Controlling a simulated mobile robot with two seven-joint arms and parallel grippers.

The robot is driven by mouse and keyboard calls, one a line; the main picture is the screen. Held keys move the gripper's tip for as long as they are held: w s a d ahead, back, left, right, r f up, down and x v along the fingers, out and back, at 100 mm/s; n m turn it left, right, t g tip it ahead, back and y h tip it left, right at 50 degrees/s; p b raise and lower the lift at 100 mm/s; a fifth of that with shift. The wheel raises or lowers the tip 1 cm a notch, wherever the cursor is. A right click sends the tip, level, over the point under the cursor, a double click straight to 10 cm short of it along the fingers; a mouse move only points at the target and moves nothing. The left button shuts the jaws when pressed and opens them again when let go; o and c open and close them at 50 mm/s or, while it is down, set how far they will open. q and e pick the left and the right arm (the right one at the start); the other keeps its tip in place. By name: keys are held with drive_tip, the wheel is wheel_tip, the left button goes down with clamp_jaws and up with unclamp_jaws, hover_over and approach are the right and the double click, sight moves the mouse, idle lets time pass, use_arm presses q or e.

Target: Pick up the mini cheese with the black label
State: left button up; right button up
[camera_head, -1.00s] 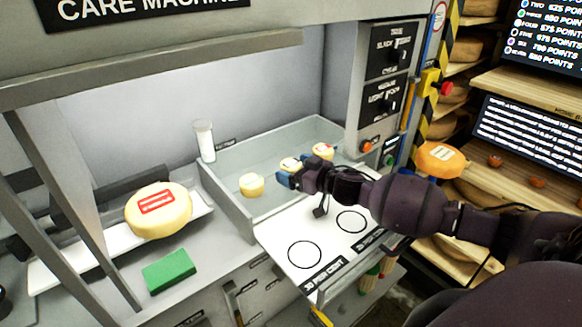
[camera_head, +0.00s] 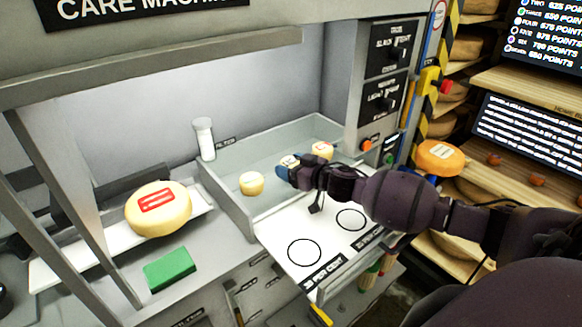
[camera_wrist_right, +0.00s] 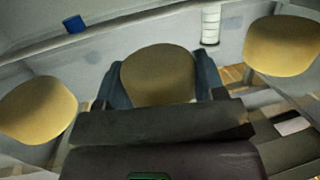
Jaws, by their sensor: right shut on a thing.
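My right gripper (camera_head: 286,172) is shut on the middle mini cheese (camera_head: 289,160), with a blue finger on each side of it in the right wrist view (camera_wrist_right: 160,75). This cheese is pale yellow; its small top label shows dark marks, too small to read. A second mini cheese (camera_head: 322,150) with a reddish label sits to the right in the grey tray (camera_head: 240,213). A third mini cheese (camera_head: 251,184) sits to the left, its label not clear. Both flank the held cheese in the wrist view, apart from the fingers. My left gripper is not in view.
A white cylinder (camera_head: 204,139) stands at the tray's back left. A white board (camera_head: 330,235) with two circles lies in front of the tray. Left are a large cheese (camera_head: 158,222) with a red label and a green block (camera_head: 169,269). A control panel (camera_head: 388,75) rises at right.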

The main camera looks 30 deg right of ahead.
sight(291, 162)
drive_tip(key=shift+r, duration=0.15)
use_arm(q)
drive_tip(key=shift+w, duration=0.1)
use_arm(e)
wheel_tip(291, 162, up, 20)
idle(0.3)
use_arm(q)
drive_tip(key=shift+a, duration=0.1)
use_arm(e)
drive_tip(key=shift+s+f, duration=0.1)
drive_tip(key=shift+f, duration=0.1)
